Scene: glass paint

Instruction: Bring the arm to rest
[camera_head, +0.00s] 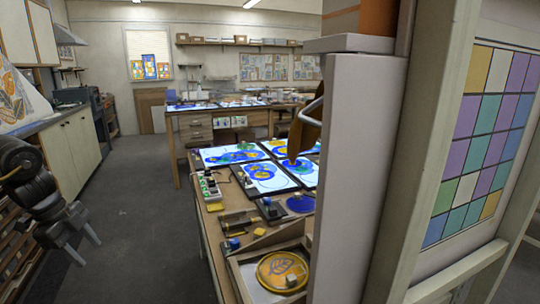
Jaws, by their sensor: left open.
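My left gripper (82,243) shows at the lower left on its dark arm. Its two grey fingers are spread apart, and nothing is between them. It hangs in the air over the grey floor, left of the workbench and apart from it. My right gripper does not show in the head view.
A workbench (214,243) with glass panels, tools and a tray holding a yellow disc (281,271) runs up the middle. A large pale upright panel (358,170) blocks the right side. Cabinets (72,143) line the left wall. The grey floor (142,220) between is clear.

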